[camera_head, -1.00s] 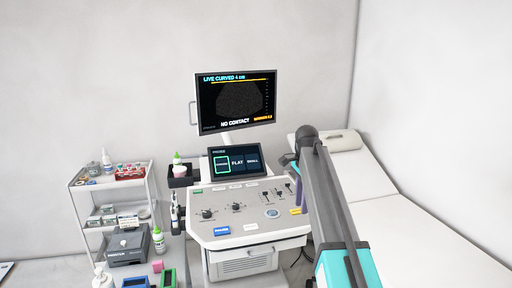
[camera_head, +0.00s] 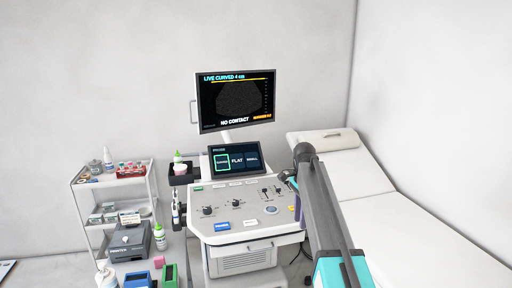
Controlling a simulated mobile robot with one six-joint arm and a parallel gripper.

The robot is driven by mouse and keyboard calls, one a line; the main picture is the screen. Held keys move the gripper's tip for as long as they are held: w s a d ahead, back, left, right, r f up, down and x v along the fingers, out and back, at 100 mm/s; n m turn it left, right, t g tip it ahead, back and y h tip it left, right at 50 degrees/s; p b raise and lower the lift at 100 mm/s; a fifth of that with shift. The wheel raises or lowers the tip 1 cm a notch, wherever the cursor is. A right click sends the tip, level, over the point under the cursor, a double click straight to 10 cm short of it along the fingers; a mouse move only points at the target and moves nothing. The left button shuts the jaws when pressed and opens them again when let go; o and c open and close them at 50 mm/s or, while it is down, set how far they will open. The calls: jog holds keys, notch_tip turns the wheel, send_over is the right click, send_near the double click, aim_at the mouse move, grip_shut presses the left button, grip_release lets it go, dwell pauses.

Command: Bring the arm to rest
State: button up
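My arm reaches up from the lower right of the head view, with a teal section at the bottom and a long dark grey link above it. The link ends in a dark round joint beside the right edge of the ultrasound machine (camera_head: 252,235). A small dark part at the joint's left (camera_head: 287,176) may belong to my wrist. My gripper's fingers cannot be made out, so I cannot tell whether they hold anything. The monitor (camera_head: 236,101) reads "LIVE CURVED" and "NO CONTACT".
A white shelf trolley (camera_head: 153,187) with bottles, small racks and a printer (camera_head: 130,243) stands at the left. Green and blue boxes lie at the bottom. A white exam couch (camera_head: 420,228) with a pillow (camera_head: 334,139) fills the right, its surface clear.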

jog(key=s+f+g, duration=0.2)
jog(key=s+f, duration=0.5)
jog(key=f, duration=0.4)
jog(key=s+f+n+g, duration=0.1)
jog(key=s+f, duration=0.5)
jog(key=f, duration=0.6)
jog(key=s+f+g, duration=0.2)
jog(key=s+f, duration=0.5)
jog(key=f, duration=0.4)
jog(key=s+f+n, duration=0.4)
jog(key=s+f, duration=0.2)
jog(key=s, duration=0.4)
jog(key=s+f+n, duration=0.5)
jog(key=s+f, duration=0.1)
jog(key=s, duration=0.5)
jog(key=s+f+n, duration=0.5)
jog(key=s+f, duration=0.1)
jog(key=s, duration=0.4)
jog(key=shift+s+d+f, duration=0.15)
jog(key=shift+s+d, duration=0.2)
jog(key=shift+d, duration=0.05)
jog(key=shift+w, duration=0.15)
